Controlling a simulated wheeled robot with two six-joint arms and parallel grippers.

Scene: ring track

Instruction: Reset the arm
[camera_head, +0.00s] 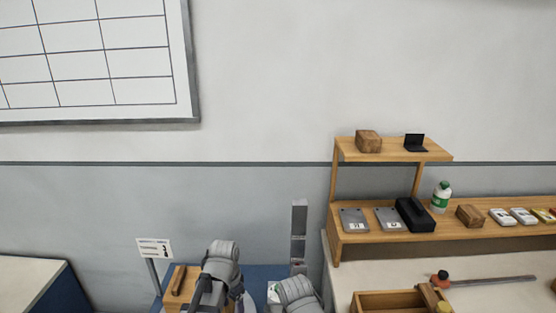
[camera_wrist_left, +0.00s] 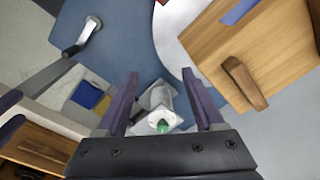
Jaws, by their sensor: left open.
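My left gripper (camera_wrist_left: 160,75) is open in the left wrist view, with its two purple-grey fingers apart. A whitish bottle-like object with a green cap (camera_wrist_left: 162,126) shows between and beyond the fingers. I cannot tell how far below them it is, and the fingers do not visibly touch it. In the head view, two grey arm parts of mine stand at the bottom centre, and the fingertips are hidden or out of frame there. My right gripper's jaws do not show.
A wooden box (camera_wrist_left: 285,50) with a handle lies beside the gripper; a blue surface (camera_wrist_left: 135,30) is below. A wooden shelf (camera_head: 400,154) stands right, bearing a green-white bottle (camera_head: 441,196) and several small items.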

